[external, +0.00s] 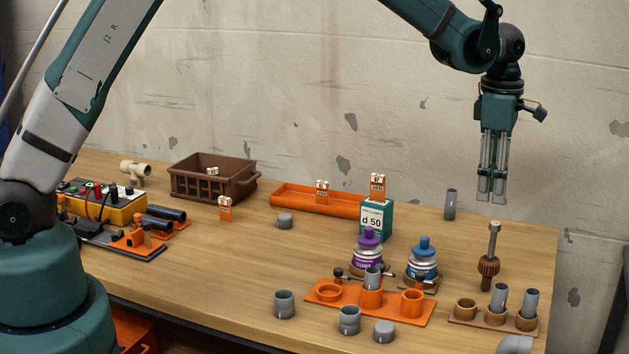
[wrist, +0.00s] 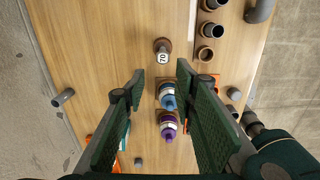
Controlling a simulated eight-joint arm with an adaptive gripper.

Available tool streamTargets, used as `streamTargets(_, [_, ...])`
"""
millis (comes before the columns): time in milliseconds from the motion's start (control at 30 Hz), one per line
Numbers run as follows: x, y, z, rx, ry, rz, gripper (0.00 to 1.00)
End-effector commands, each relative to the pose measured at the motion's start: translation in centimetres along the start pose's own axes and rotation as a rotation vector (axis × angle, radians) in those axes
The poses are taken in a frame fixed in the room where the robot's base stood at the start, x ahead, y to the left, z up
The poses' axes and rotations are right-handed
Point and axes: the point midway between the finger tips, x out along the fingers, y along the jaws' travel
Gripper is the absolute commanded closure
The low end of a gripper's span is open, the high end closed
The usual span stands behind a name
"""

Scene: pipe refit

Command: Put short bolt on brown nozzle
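A grey bolt (external: 494,240) with a thicker head stands upright in a brown ribbed piece (external: 488,265), which looks like the brown nozzle, at the right of the table. In the wrist view a pale head marked 70 (wrist: 163,57) shows against a brown round part (wrist: 162,43), ahead of my fingertips. I cannot tell from the frames whether this bolt is the short one. My gripper (external: 492,198) hangs fingers down, well above the table and above the bolt. In the wrist view my gripper (wrist: 160,82) has its fingers apart with nothing between them.
Blue (external: 423,262) and purple (external: 367,252) bottles stand left of the bolt. A brown holder (external: 477,324) with grey pipes and an orange holder (external: 330,304) lie in front. A grey pipe (external: 450,204) stands behind. A green box (external: 376,222) is farther left.

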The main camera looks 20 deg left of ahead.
Motion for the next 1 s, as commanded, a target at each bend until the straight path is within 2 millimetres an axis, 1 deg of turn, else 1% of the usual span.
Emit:
streamTargets(33, [-0.7, 0.2, -0.9, 0.011, -0.003, 0.004, 0.72])
streamTargets(167, [-2.6, 0.7, -3.4, 0.058, -0.015, 0.02, 0.72])
streamTargets(500, [-8.4, 1.3, -11.9, 0.224, -0.042, 0.08, 0.72])
streamTargets(767, [-12.3, 0.8, -18.6, 0.353, -0.049, 0.132, 0.72])
streamTargets(1000, [-15.3, -0.3, -24.6, 0.473, -0.045, 0.184, 0.72])
